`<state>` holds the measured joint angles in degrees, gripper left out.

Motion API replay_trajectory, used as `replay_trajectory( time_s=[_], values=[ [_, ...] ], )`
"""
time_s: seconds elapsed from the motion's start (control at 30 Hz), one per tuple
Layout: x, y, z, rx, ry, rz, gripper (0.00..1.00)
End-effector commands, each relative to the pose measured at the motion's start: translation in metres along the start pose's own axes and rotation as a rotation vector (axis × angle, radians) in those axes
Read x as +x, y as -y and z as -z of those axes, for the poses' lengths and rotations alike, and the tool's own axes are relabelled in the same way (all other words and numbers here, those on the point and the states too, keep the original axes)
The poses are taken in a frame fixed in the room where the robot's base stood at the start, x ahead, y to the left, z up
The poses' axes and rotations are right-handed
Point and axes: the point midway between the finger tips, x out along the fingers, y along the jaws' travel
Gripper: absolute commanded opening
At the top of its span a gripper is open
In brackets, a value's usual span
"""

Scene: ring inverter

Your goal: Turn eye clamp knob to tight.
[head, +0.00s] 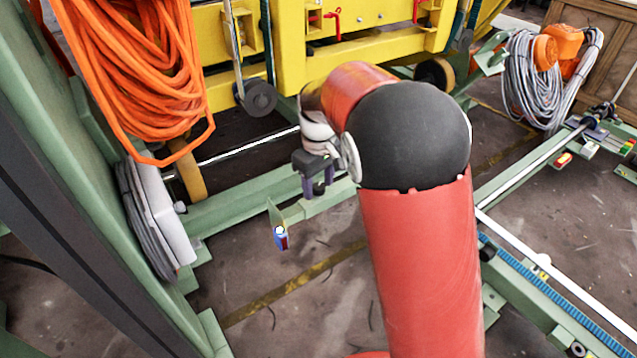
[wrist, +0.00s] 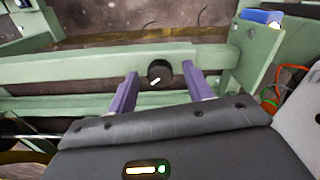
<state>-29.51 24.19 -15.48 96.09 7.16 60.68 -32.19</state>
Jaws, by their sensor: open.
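The eye clamp knob is most likely the round black knob (wrist: 160,73) with a white pointer mark, on a pale green beam (wrist: 90,67) in the wrist view. Its pointer slants up to the right. My gripper (wrist: 156,82) is open, with one purple finger on each side of the knob. I cannot tell whether either finger touches it. In the head view my gripper (head: 318,188) hangs over the green beam (head: 240,200), left of my red arm.
A yellow frame (head: 350,40) stands behind. Bare floor (head: 330,310) shows in front.

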Motion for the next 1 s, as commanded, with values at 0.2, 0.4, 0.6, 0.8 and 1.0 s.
replay_trajectory(
  time_s=[0.2,0.4,0.6,0.8,1.0],
  values=[
    [0.0008,0.0001,0.0,0.0,0.0,0.001,0.51],
    [0.0006,0.0002,0.0,0.0,0.0,0.001,0.27],
    [0.0005,0.0002,0.0001,0.0,0.0,0.001,0.06],
    [-0.0003,0.0003,0.0,0.021,0.0,0.001,0.06],
    [-0.0015,0.0002,-0.0001,0.112,0.001,0.002,0.06]
  ],
)
